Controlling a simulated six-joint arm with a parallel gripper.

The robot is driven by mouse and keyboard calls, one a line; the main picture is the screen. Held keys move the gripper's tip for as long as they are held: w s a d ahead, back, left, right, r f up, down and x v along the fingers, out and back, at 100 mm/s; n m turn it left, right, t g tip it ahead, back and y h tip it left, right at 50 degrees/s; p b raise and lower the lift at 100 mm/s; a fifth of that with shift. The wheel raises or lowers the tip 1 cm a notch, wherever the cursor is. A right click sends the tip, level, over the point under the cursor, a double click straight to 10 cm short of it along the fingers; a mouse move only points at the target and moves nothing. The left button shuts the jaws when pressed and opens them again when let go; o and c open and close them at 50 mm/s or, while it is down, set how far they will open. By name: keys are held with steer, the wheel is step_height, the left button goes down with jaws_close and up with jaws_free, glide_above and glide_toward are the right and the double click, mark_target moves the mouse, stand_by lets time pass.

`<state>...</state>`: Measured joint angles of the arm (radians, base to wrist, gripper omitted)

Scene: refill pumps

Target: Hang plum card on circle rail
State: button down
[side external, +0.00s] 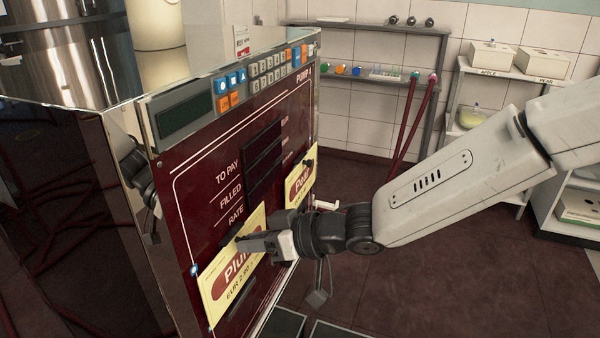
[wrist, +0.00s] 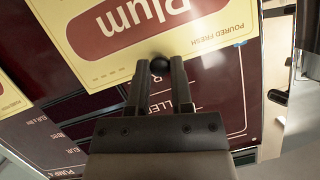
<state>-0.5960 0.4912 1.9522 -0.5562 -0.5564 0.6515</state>
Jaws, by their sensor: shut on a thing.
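The plum card (side external: 215,288) is cream yellow with a dark red oval reading "Plum". It stands close against the lower left of the dark red pump panel in the side view; I cannot tell if it touches a rail.
A second yellow card (side external: 301,181) with a black knob hangs on the panel to the right of my gripper. The pump panel (side external: 195,165) has dark display windows and buttons (side external: 268,66) above. Shelves stand at the back, and dark floor (side external: 420,260) is open at right.

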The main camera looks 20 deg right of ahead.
steer(key=shift+f, duration=0.5)
stand_by(0.4)
steer(key=shift+c, duration=2.2)
jaws_free()
steer(key=shift+s+d, duration=0.1)
steer(key=v, duration=0.7)
steer(key=shift+s+d+r, duration=0.15)
steer(key=shift+s+d, duration=0.05)
steer(key=w+d+f+m+t+h, duration=0.1)
steer(key=d+f+h, duration=0.15)
steer(key=d, duration=0.25)
steer(key=w+d+f+m+h, duration=0.1)
steer(key=d+m+h, duration=0.15)
steer(key=d, duration=0.35)
steer(key=s+d+f+m+g+h, duration=0.2)
steer(key=s+d+f+g+h, duration=0.1)
steer(key=s+d, duration=0.4)
steer(key=s+d+f+m+g+h, duration=0.1)
steer(key=s+d+f+g+h, duration=0.1)
steer(key=s+d, duration=0.5)
steer(key=d+f+g, duration=0.1)
steer(key=d, duration=0.4)
steer(key=shift+d+f+m+g+h, duration=0.3)
steer(key=shift+f+m+g+h, duration=0.05)
steer(key=shift+f+g+h, duration=0.05)
